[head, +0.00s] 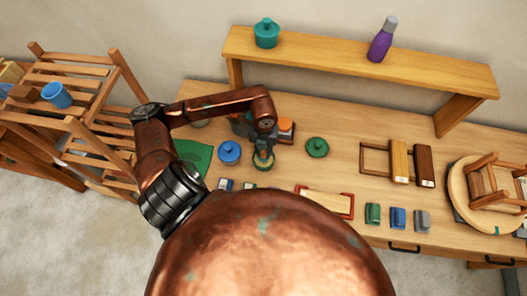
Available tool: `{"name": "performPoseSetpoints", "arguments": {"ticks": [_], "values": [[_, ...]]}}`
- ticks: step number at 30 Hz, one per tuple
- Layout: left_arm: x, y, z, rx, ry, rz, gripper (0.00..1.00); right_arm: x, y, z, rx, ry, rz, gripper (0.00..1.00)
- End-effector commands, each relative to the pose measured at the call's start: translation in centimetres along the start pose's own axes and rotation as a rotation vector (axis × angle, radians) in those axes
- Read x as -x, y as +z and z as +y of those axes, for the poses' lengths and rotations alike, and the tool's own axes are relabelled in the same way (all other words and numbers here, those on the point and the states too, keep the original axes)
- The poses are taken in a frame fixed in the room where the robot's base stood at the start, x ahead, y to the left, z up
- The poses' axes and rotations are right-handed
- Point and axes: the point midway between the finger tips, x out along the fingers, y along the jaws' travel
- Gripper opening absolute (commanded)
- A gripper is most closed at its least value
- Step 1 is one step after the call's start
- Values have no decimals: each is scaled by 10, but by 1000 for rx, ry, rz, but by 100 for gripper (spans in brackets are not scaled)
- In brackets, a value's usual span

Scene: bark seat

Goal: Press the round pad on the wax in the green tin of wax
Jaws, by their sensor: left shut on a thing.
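The green tin of wax (263,166) stands open on the bench near the middle, a round tin with a green rim. My left gripper (263,152) points down right over it, shut on the round pad. The pad is small and mostly hidden between the fingers and the tin. I cannot tell from this view whether the pad touches the wax. My right gripper is not in view.
A blue lidded pot (229,152) stands close left of the tin, a green lidded pot (317,147) to its right. An orange-topped item (286,126) sits behind the gripper. Small coloured blocks (398,218) line the front edge. A stool (490,188) lies at right.

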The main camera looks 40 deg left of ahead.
Motion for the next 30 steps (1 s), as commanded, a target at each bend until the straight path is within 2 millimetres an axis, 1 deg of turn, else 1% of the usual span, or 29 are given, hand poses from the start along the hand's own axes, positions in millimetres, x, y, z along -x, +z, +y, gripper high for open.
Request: {"name": "performPoseSetpoints", "arguments": {"ticks": [1,3,21,24,30], "values": [[7,0,0,0,-1,-2,0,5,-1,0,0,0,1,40],[13,0,0,0,-1,-1,0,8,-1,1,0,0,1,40],[58,1,0,-1,0,-3,0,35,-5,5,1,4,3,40],[62,1,0,-1,0,-2,0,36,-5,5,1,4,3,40],[60,0,0,-1,0,-2,0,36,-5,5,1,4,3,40]]}}
